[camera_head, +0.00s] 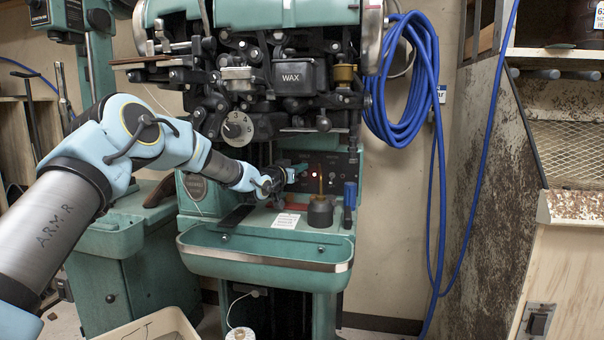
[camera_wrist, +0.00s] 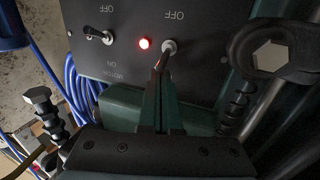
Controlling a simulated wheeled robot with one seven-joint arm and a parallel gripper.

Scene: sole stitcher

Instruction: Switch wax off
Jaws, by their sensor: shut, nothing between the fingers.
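A dark control panel (camera_wrist: 125,68) appears upside down in the wrist view, and also in the head view (camera_head: 341,168) on the green machine. A toggle switch (camera_wrist: 169,46) stands beside a lit red lamp (camera_wrist: 143,43), with "OFF" printed near it; its other label is hidden. Its lever slants toward the fingertips, and I cannot tell whether they touch. A second toggle (camera_wrist: 98,35) is labelled "MOTOR", with "ON" and "OFF". My gripper (camera_wrist: 159,78) is shut and empty, right at the first switch. In the head view my gripper (camera_head: 296,170) is at the panel's left side.
A dark pot (camera_head: 320,211) stands on the machine's shelf near a white label (camera_head: 287,220). A box marked "WAX" (camera_head: 299,76) sits above. A blue hose (camera_head: 385,105) hangs at right. A dark ring-ended part (camera_wrist: 270,50) is close beside the gripper in the wrist view.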

